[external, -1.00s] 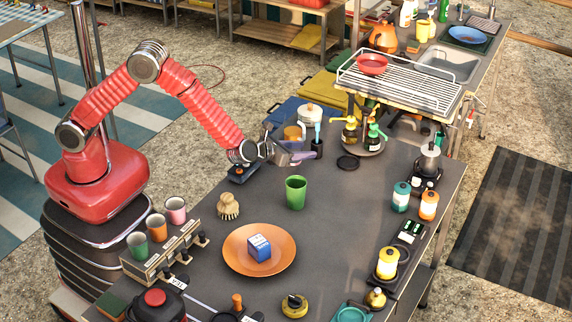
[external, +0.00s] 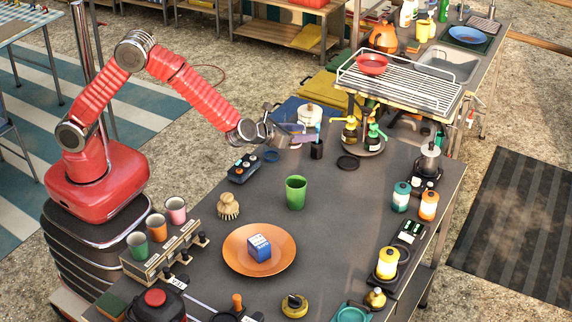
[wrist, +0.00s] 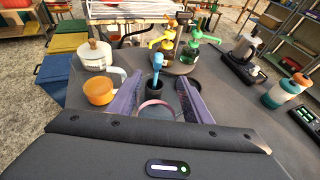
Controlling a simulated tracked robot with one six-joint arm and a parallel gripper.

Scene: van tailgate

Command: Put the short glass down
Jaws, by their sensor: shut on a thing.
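The short glass (wrist: 156,112) is see-through, with a thin pinkish rim, and sits between my two purple fingers in the wrist view. My gripper (wrist: 158,102) is shut on it. In the external view my gripper (external: 298,139) is over the far left part of the dark worktop (external: 345,215), close to the black holder with a blue-handled brush (external: 317,145). The glass is not clear in that view. I cannot tell whether its base touches the worktop.
An orange mug (wrist: 99,92) and a white lidded pot (wrist: 95,56) stand left of my fingers. Yellow and green pump bottles (wrist: 191,45) stand behind.

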